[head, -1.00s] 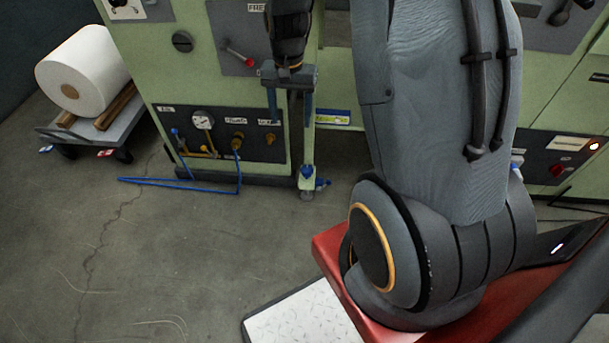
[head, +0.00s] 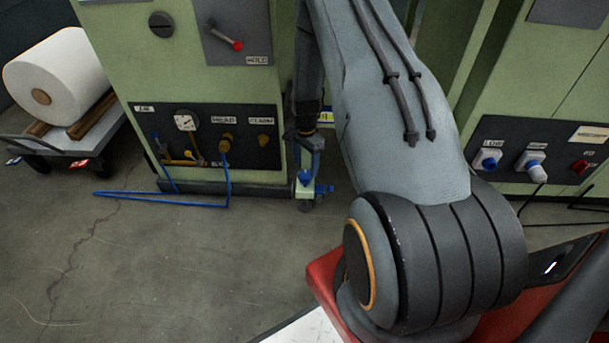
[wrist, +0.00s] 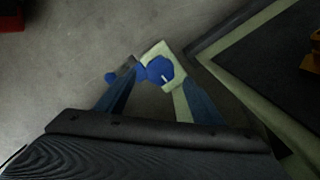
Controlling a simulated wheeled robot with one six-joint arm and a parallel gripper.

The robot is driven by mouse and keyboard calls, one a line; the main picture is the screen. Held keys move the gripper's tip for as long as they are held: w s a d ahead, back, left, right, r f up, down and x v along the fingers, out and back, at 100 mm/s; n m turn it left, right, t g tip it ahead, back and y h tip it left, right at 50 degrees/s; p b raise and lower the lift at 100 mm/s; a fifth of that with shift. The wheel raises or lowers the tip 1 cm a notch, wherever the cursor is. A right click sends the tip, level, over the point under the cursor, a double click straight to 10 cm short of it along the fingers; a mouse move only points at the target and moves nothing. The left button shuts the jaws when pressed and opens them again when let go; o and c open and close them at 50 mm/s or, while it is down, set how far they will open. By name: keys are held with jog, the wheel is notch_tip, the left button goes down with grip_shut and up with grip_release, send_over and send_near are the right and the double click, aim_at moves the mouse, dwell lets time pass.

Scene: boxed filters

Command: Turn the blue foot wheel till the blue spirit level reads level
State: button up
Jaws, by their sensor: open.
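A pale green foot bracket (head: 305,190) stands on the floor at the machine's lower corner. It carries a blue round piece (head: 305,178) and a second blue piece (head: 324,189) at its right. In the wrist view the round piece (wrist: 160,70) has a pale mark, and the other blue piece (wrist: 126,74) lies to its left. I cannot tell which is the foot wheel and which the spirit level, and no reading is legible. My gripper (wrist: 153,82) is open, its fingers pointing down at the bracket, with the round piece near the fingertips. Contact cannot be told.
A cart (head: 62,145) bears a white roll (head: 58,77). Another panel (head: 535,150) is at right. Floor in front is clear.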

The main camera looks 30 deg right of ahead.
aim_at(305, 173)
notch_tip(305, 173, down, 5)
jog(key=shift+b, duration=0.65)
jog(key=c, duration=1)
